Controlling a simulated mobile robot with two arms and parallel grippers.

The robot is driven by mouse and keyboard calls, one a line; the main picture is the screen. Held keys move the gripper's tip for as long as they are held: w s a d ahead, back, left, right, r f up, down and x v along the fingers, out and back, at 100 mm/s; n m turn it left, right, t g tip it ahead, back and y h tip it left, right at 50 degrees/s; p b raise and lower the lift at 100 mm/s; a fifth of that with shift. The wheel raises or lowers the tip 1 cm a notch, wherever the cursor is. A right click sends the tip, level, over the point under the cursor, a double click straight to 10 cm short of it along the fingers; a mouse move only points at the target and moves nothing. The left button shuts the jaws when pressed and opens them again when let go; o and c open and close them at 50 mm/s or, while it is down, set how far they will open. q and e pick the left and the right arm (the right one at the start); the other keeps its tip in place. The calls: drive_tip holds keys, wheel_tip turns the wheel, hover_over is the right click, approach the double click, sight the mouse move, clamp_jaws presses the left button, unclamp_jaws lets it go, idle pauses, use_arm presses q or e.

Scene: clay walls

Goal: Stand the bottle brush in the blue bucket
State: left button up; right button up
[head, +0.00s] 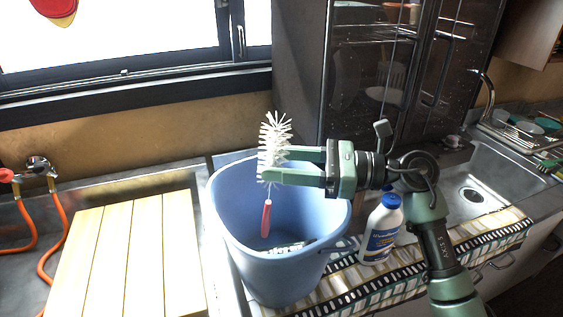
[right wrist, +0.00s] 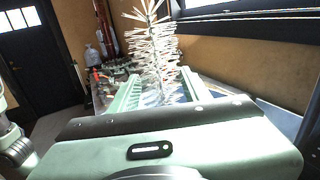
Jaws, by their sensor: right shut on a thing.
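The bottle brush (head: 272,140) has white bristles and a pink-red handle. It is upright, bristles up, with the handle inside the outline of the blue bucket's opening. My right gripper (head: 266,165) is shut on the brush at its lower bristles. The brush's bristles also rise between the fingers in the right wrist view (right wrist: 152,50). The blue bucket (head: 270,268) stands open on the counter below the gripper, with some small light item in its bottom. Whether the handle's tip touches the bucket cannot be told. My left gripper is not in view.
A white bottle with a blue cap (head: 381,230) stands right of the bucket, below my right arm. A slatted wooden board (head: 135,255) lies to the left. A sink (head: 475,195) is at the right, and a dark glossy cabinet (head: 375,80) stands behind.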

drive_tip(key=o, duration=1.4)
drive_tip(key=shift+o, duration=0.2)
drive_tip(key=s+d+b, duration=0.1)
drive_tip(key=d+b, duration=0.1)
drive_tip(key=d, duration=0.5)
drive_tip(key=shift+s+d, duration=0.15)
drive_tip(key=shift+d, duration=0.25)
